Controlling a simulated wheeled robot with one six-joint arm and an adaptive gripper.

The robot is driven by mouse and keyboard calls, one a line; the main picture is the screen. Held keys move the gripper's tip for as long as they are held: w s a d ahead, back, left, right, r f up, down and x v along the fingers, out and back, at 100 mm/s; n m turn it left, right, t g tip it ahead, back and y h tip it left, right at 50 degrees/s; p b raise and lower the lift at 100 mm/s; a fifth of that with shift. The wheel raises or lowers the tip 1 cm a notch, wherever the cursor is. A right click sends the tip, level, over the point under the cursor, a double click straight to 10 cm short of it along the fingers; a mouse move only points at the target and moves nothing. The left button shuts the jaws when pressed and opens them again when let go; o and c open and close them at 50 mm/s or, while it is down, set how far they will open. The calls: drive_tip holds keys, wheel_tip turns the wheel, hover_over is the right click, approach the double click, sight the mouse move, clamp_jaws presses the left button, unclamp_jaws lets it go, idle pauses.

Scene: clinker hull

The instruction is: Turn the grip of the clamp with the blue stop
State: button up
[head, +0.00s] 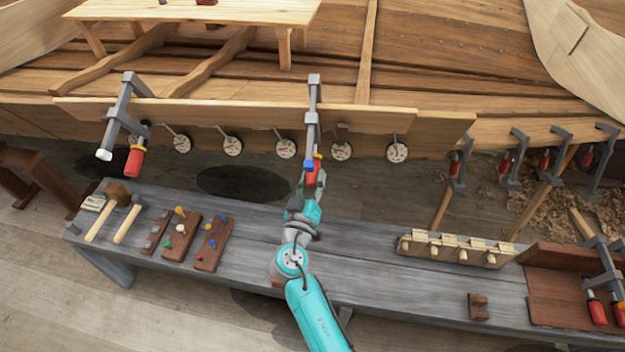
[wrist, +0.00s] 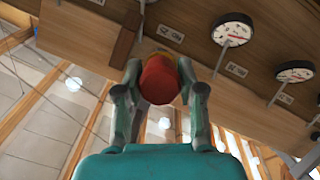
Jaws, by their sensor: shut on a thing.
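The clamp with the blue stop (head: 312,130) hangs on the plank edge in the middle of the head view. Its red grip (head: 312,174) points down towards my arm. My gripper (head: 311,186) is at this grip from below. In the wrist view the red grip (wrist: 160,80) sits between the two fingers of my gripper (wrist: 158,95), which are shut on it. A yellow ring shows behind the red end. The clamp's upper parts are mostly hidden in the wrist view.
Another clamp (head: 123,115) with a yellow ring and red grip hangs at the left. Round dials (head: 285,148) line the plank (head: 240,115). Below, the grey bench (head: 370,270) carries mallets, peg blocks and a rack (head: 455,250). More clamps (head: 515,150) hang at the right.

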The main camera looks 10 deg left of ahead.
drive_tip(key=n+h, duration=0.2)
drive_tip(key=n, duration=0.1)
drive_tip(key=shift+n+t+h, duration=0.3)
drive_tip(key=shift+t+h, duration=0.1)
drive_tip(key=n+t+h, duration=0.1)
drive_tip(key=n, duration=0.3)
drive_tip(key=shift+h, duration=0.4)
drive_tip(key=n+t, duration=0.2)
drive_tip(key=n, duration=0.4)
drive_tip(key=n+t, duration=0.1)
drive_tip(key=n, duration=0.2)
drive_tip(key=n+t+y, duration=0.1)
drive_tip(key=n, duration=0.2)
drive_tip(key=shift+n, duration=0.4)
drive_tip(key=o, duration=1.1)
drive_tip(key=shift+o, duration=0.2)
drive_tip(key=v, duration=1.2)
drive_tip(key=shift+f, duration=0.15)
